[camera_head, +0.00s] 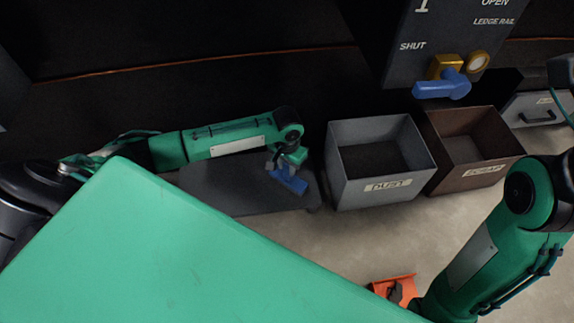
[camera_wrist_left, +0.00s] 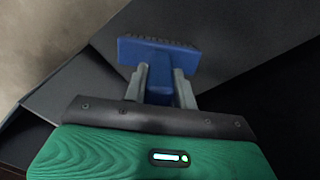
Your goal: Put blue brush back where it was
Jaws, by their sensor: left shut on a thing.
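The blue brush (camera_head: 290,182) is at the end of my left arm, over the right end of a dark grey flat surface. My left gripper (camera_head: 280,168) is shut on it. In the left wrist view the brush (camera_wrist_left: 157,55) has a wide blue head with dark bristles along its far edge. The two grey fingers of the left gripper (camera_wrist_left: 160,88) sit on either side of its narrower blue part. I cannot tell whether the brush touches the surface. The end of my right arm is hidden.
The grey surface (camera_head: 225,188) lies low beside a grey open bin labelled DUST (camera_head: 345,165). A brown open bin (camera_head: 450,178) stands right of it. A panel with a blue handle (camera_head: 440,88) hangs above. An orange object (camera_head: 397,288) lies near the right arm.

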